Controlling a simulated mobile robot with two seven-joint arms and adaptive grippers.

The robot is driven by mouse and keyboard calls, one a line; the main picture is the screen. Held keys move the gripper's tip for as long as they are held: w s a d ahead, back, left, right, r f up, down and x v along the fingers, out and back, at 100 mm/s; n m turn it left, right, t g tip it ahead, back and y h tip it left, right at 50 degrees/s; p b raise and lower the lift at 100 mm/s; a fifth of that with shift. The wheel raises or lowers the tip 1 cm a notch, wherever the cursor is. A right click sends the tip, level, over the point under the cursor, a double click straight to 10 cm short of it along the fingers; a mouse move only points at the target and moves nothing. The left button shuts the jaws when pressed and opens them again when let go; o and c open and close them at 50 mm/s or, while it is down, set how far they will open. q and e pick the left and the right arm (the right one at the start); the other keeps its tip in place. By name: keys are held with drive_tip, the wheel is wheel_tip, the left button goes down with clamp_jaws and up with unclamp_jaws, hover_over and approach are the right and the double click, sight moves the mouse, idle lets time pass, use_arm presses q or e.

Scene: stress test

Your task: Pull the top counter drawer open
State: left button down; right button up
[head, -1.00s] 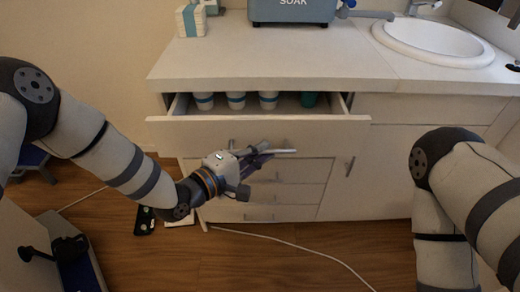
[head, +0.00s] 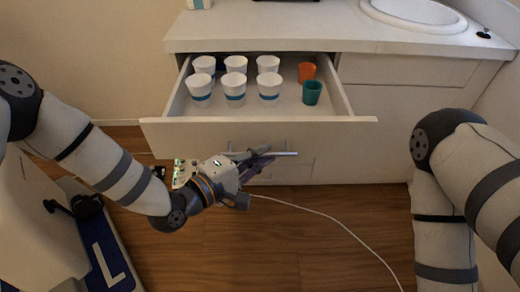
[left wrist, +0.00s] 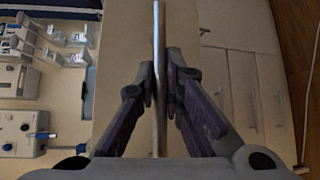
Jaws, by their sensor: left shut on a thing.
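The top counter drawer (head: 200,134) is pulled well out from under the white counter, with its inside in view. Its bar handle (head: 284,154) runs across the front panel. My left gripper (head: 262,160) is shut on that handle. In the left wrist view the handle (left wrist: 159,40) runs between the two fingers of my left gripper (left wrist: 160,85). My right arm is at the right of the head view, but its gripper is out of the picture.
White cups (head: 234,65) with blue bands, an orange cup (head: 306,72) and a green cup (head: 312,93) stand in the drawer. The counter (head: 300,35) holds a sink (head: 415,12) at right. A white cable (head: 330,222) lies on the wooden floor.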

use_arm(q)
drive_tip(key=shift+s, duration=0.2)
drive_tip(key=c, duration=1.7)
unclamp_jaws()
drive_tip(key=v, duration=1.2)
